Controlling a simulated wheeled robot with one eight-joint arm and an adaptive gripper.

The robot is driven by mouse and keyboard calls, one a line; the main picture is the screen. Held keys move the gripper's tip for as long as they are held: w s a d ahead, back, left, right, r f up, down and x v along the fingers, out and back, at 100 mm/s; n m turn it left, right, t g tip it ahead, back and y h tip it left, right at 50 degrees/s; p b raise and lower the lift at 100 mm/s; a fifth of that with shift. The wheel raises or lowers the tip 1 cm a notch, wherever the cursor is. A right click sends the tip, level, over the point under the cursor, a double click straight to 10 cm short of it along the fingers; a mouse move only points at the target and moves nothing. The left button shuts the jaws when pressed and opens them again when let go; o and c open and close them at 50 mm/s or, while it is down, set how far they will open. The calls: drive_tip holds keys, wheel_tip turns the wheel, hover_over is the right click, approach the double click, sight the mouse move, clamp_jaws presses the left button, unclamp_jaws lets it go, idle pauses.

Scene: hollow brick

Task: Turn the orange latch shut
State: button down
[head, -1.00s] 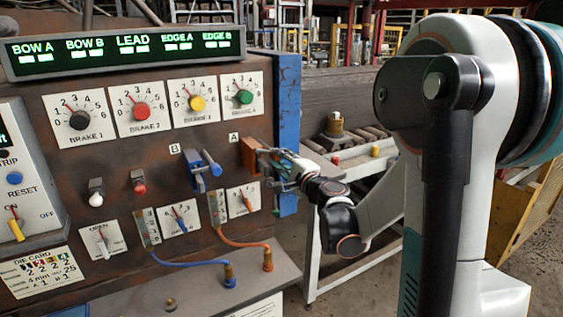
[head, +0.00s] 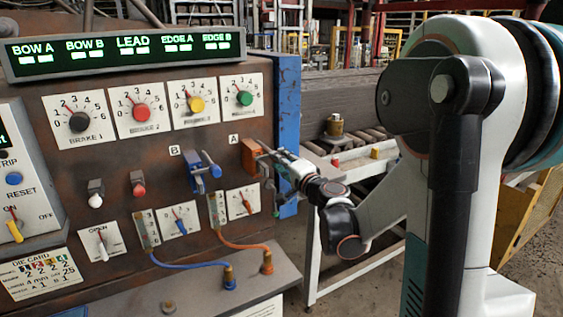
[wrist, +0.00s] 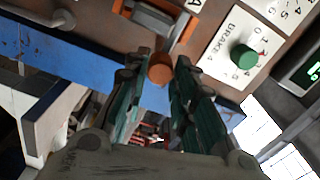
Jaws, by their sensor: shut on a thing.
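The orange latch (head: 253,156) is mounted on the brown panel beside the label A, near the panel's right edge. Its orange body and grey metal part also show at the top of the wrist view (wrist: 183,33). The latch handle's round orange end (wrist: 160,68) sits between my fingertips in the wrist view. My gripper (head: 275,168) reaches it from the right and is shut on this handle. The fingers hide part of the handle in the head view, so its exact angle is hard to tell.
A blue latch (head: 202,170) labelled B stands just left of the orange one. A dial with a green knob (head: 244,98) is above. A blue upright (head: 287,125) edges the panel close to my gripper. Small gauges and an orange hose (head: 240,244) lie below.

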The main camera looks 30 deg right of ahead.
drive_tip(key=shift+s, duration=0.1)
drive_tip(key=c, duration=1.6)
unclamp_jaws()
drive_tip(key=shift+s, duration=0.1)
drive_tip(key=s, duration=1.1)
drive_tip(key=shift+s, duration=0.35)
